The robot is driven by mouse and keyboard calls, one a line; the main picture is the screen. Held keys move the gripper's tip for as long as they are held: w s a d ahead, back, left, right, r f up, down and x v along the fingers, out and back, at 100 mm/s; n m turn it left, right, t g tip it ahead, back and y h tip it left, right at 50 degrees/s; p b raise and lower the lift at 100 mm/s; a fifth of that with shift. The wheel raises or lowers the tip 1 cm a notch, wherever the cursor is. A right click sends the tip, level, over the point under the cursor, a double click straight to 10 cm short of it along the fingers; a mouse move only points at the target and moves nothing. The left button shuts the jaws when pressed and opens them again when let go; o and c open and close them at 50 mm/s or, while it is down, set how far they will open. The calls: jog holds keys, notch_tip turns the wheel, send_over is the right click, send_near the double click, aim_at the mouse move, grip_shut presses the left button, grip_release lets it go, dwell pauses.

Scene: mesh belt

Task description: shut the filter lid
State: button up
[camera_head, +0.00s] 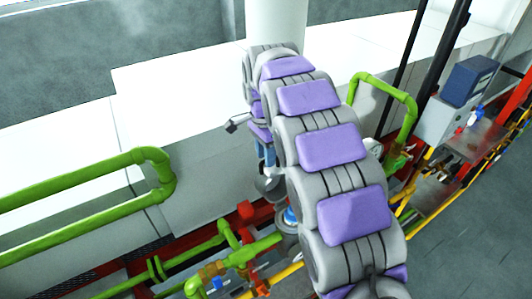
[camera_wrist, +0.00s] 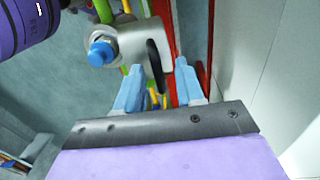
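My gripper shows in the wrist view (camera_wrist: 158,72) with its two light blue fingers spread apart. A grey metal housing (camera_wrist: 132,42) with a blue knob (camera_wrist: 100,52) lies beyond the fingertips; it looks like the filter. A dark thin oval edge (camera_wrist: 154,66), seemingly the filter lid, stands out from the housing and appears between the fingertips. I cannot tell whether they touch it. In the head view my gripper (camera_head: 265,165) hangs partly behind my arm, just above a grey round piece (camera_head: 270,188), likely the lid. Another blue part (camera_head: 291,215) shows below it, partly hidden by my arm.
Green pipes (camera_head: 150,165) run at the left, and a green pipe loop (camera_head: 385,85) stands at the right. A red beam (camera_head: 180,252) runs low by the white wall panels. A grey-blue box (camera_head: 468,80) stands at the right. The floor at lower right is clear.

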jog(key=shift+a, duration=0.2)
jog(key=shift+c, duration=1.1)
jog(key=shift+d, duration=0.45)
grip_shut()
